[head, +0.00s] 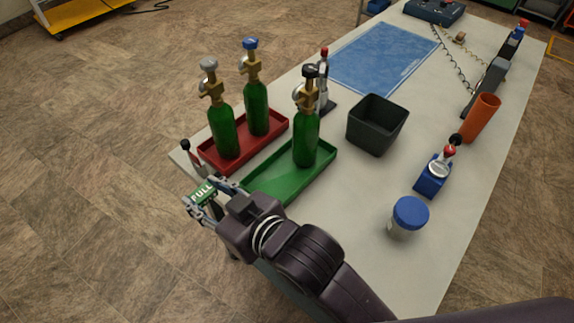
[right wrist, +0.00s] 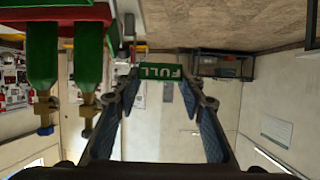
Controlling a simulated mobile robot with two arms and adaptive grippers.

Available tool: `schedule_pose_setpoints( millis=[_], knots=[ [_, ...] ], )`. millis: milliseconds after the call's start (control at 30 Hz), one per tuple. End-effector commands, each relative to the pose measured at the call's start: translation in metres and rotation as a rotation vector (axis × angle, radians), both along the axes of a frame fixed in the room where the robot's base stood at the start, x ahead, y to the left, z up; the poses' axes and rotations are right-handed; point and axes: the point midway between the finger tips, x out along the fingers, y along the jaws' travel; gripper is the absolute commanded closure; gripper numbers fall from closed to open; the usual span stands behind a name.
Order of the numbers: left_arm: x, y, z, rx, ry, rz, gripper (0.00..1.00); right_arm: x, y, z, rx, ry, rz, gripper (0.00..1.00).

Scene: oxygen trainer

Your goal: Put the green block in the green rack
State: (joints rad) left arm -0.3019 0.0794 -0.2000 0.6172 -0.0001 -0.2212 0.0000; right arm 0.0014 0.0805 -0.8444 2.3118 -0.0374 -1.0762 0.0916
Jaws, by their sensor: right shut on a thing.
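The green block (head: 203,191), with white lettering, is held between the fingertips of my right gripper (head: 203,200). The right wrist view also shows the block (right wrist: 158,71), with its lettering upside down, between the fingers (right wrist: 160,82). The green rack (head: 272,187) is a shallow green tray on the table; a green cylinder with a black top (head: 306,135) stands at its far end. Its near end is bare, partly hidden by my wrist. The gripper is left of the rack's near end, near the table edge and apart from the rack. My left gripper is out of view.
A red tray (head: 207,155) with two green cylinders stands beyond the green rack. A dark open bin (head: 377,125), a blue-lidded jar (head: 409,217), a blue device (head: 434,175) and an orange cup (head: 482,118) stand to the right. A blue mat (head: 380,55) lies farther back.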

Motion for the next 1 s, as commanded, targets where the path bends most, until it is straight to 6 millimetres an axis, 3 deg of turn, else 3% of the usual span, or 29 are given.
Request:
schedule_pose_setpoints(
  millis=[500,800,1000],
  knots=[
    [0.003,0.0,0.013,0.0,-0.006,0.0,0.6,0.093,-0.093,0.001,-0.008,-0.002,-0.006,0.8],
    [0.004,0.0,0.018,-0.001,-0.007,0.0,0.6,0.137,-0.137,0.001,-0.005,-0.002,-0.006,0.8],
    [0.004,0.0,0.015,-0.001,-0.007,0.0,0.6,0.136,-0.136,-0.039,-0.002,0.005,-0.002,0.8]
  ],
)
